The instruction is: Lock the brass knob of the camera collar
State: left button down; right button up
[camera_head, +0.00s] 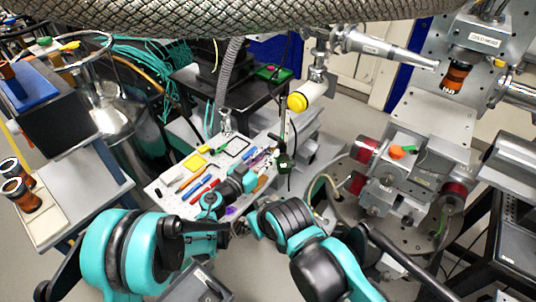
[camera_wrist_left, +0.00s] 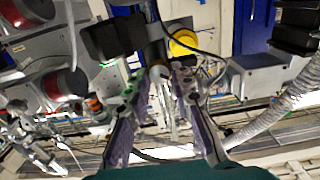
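A white cylinder with a round yellow end (camera_head: 297,102) sits on a thin upright post near the middle of the head view. The yellow disc also shows in the left wrist view (camera_wrist_left: 183,43). I cannot clearly make out the brass knob or the collar. My left gripper (camera_head: 268,158) is beside the post's lower part; it is small in the head view. In the left wrist view my left gripper (camera_wrist_left: 160,86) has its two grey-purple fingers apart. A pale metal rod end (camera_wrist_left: 159,73) shows between them; contact cannot be told. My right arm is at bottom centre, its gripper not discernible.
A white breadboard (camera_head: 170,200) with coloured tools lies under my left wrist. A sample stage with red-ended motors (camera_head: 367,150) stands to the right. A grey hose (camera_head: 228,70) hangs behind, and a thick braided duct (camera_head: 200,18) crosses the top.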

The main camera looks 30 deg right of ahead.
pick_arm(q)
jog(key=shift+m, duration=0.3)
jog(key=m+b, duration=0.1)
jog(key=m, duration=0.4)
jog(key=shift+s+f, duration=0.1)
jog(key=shift+s+d+m+b, duration=0.1)
jog(key=shift+m+b, duration=0.25)
jog(key=shift+m, duration=2.25)
jog(key=c, duration=1.3)
grip_release()
